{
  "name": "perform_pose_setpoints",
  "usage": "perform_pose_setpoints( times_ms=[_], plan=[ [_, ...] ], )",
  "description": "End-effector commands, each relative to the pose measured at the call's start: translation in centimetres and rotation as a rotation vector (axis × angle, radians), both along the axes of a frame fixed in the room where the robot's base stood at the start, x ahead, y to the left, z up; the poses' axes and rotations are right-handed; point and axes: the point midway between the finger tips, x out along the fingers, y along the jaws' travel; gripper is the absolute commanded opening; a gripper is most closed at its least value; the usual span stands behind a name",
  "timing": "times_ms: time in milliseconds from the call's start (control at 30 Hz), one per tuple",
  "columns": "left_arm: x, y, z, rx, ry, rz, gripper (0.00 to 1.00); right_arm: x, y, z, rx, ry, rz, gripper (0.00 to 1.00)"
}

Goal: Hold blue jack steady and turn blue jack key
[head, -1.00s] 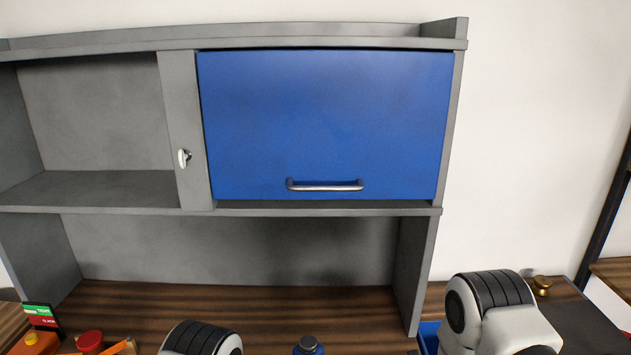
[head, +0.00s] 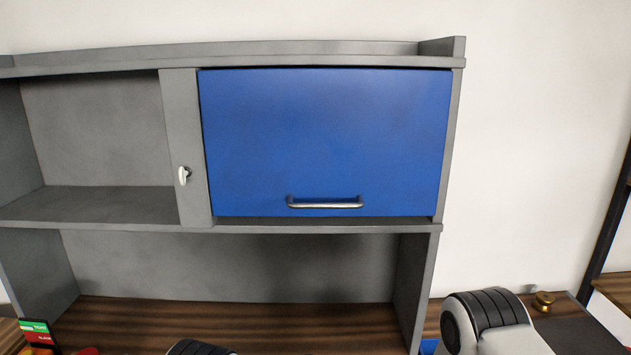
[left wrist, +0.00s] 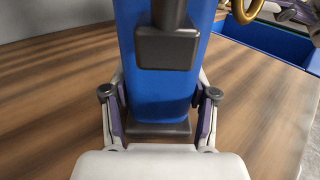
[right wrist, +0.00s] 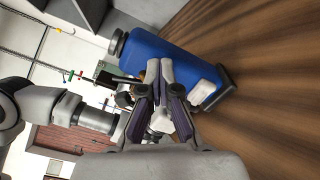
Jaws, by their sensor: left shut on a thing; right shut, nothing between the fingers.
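The blue jack (left wrist: 160,85) stands upright on the wooden bench in the left wrist view, with a dark grey base and a grey block on its near face. My left gripper (left wrist: 160,95) is shut on its body, one finger at each side. In the right wrist view the blue jack (right wrist: 178,68) appears tilted by the camera's angle. My right gripper (right wrist: 160,68) is shut and empty, its fingertips overlapping the jack's side in that view. A brass ring (left wrist: 247,20) shows beside the jack's upper part; I cannot tell whether it is the jack key. The head view does not show the jack.
In the head view a grey shelf with a blue cabinet door (head: 325,140) rises above the bench. A small green and red sign (head: 38,335) is at the lower left. Open bench surrounds the jack.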

Motion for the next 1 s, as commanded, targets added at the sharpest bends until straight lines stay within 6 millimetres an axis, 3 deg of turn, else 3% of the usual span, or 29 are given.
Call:
perform_pose_setpoints(
  times_ms=[1000],
  plan=[
    [-0.03,0.03,-0.09,0.000,0.002,0.001,0.00,0.37,-0.57,0.66,0.000,0.002,0.000,0.00]
  ],
)
